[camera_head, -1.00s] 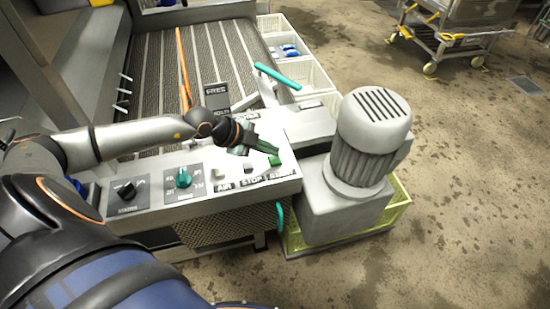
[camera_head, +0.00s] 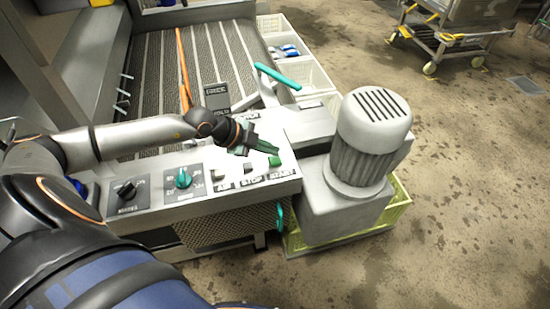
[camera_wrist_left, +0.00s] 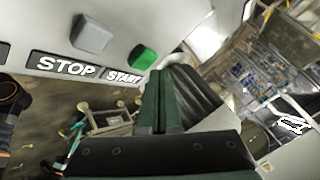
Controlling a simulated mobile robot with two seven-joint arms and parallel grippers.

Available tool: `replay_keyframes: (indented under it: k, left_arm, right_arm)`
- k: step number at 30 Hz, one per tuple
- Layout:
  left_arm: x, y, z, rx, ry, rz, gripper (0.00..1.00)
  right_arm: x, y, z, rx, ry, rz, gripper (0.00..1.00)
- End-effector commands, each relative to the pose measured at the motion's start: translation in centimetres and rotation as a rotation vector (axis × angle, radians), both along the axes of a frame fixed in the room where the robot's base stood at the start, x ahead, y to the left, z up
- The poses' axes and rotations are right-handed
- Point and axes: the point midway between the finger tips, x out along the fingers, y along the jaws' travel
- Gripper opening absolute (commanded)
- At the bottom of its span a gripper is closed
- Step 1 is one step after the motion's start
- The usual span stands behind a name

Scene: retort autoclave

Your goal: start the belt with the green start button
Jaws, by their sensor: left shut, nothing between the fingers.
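The green start button (camera_head: 275,161) is at the right end of the white control panel (camera_head: 232,192), above a START label. In the left wrist view the green button (camera_wrist_left: 144,57) sits just beyond my fingertips, to their upper left. My left gripper (camera_head: 268,148) is shut and empty, with its fingertips close to the button. I cannot tell whether they touch it. The grey stop button (camera_head: 247,168) is beside it, and also shows in the left wrist view (camera_wrist_left: 91,33). The ribbed belt (camera_head: 160,60) lies behind the panel. My right gripper is not in view.
A black knob (camera_head: 127,190) and a teal knob (camera_head: 183,178) are on the panel's left. A grey motor (camera_head: 368,135) stands right of the panel. A teal-handled lever (camera_head: 277,76) rises behind. A trolley (camera_head: 465,35) stands at the back right. The floor at right is open.

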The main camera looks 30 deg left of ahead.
Motion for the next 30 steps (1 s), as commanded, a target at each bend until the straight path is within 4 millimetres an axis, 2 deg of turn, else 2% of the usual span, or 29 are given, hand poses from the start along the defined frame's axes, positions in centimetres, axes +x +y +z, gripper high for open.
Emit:
replay_keyframes:
  k: [30]
  left_arm:
    - [0.01, -0.01, -0.88, 0.000, 0.000, 0.000, 0.00]
  right_arm:
    - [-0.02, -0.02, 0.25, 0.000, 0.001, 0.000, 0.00]
